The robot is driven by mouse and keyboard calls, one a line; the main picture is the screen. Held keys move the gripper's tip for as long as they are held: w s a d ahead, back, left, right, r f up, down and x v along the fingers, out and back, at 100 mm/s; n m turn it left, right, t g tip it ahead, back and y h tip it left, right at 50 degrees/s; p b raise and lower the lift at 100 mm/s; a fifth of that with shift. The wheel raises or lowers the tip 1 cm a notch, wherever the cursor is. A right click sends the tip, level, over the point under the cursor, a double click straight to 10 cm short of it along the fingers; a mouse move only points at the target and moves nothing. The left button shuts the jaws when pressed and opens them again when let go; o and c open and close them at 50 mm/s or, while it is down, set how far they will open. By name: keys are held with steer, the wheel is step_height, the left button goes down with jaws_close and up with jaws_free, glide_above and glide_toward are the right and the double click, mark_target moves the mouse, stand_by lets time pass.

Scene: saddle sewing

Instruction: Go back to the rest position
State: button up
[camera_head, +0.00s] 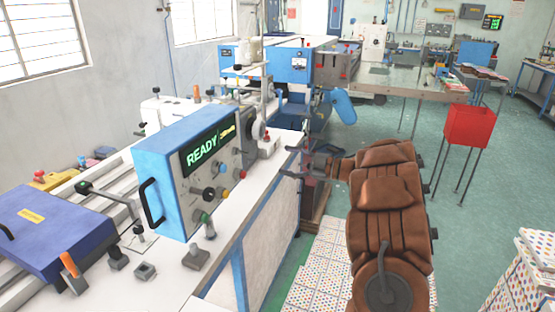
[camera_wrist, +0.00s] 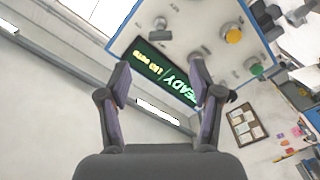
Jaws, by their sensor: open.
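My gripper (camera_head: 288,163) is at the middle of the head view, at the end of my brown arm. Its fingers point left, toward the white bench, and stand apart with nothing between them. In the wrist view my gripper (camera_wrist: 160,78) shows two dark fingers spread wide. Behind them is the blue control box (camera_head: 160,180) with its lit READY display (camera_head: 207,150). The box front also shows in the wrist view (camera_wrist: 185,30), with knobs. The gripper appears clear of the box.
The white bench (camera_head: 262,180) runs along the left, with a blue-violet case (camera_head: 50,235) on it. Blue machines (camera_head: 290,65) stand behind. A red bin (camera_head: 470,125) on legs is at right. Dotted white boxes (camera_head: 325,270) lie below my arm. Green floor is open between arm and bin.

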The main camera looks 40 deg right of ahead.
steer(key=shift+s+d, duration=0.2)
steer(key=shift+s, duration=0.1)
stand_by(0.4)
steer(key=w+d+r+m+h, duration=0.3)
steer(key=w+r+m+h, duration=0.5)
steer(key=h, duration=0.5)
steer(key=s+a+f+m+g+y, duration=0.1)
steer(key=s+a+f+g, duration=0.4)
steer(key=s+a, duration=0.8)
steer(key=s+a+f+m+g+y, duration=0.1)
steer(key=s+a+f+m+g, duration=0.2)
steer(key=s+a, duration=0.9)
steer(key=s+a+f+m+g+y, duration=0.1)
steer(key=s+a+f+m+g, duration=0.2)
steer(key=s+a+f+g, duration=0.5)
steer(key=s+a+g, duration=0.1)
steer(key=s+a, duration=0.4)
steer(key=s, duration=0.6)
steer(key=shift+a+y, duration=0.3)
steer(key=shift+y, duration=0.1)
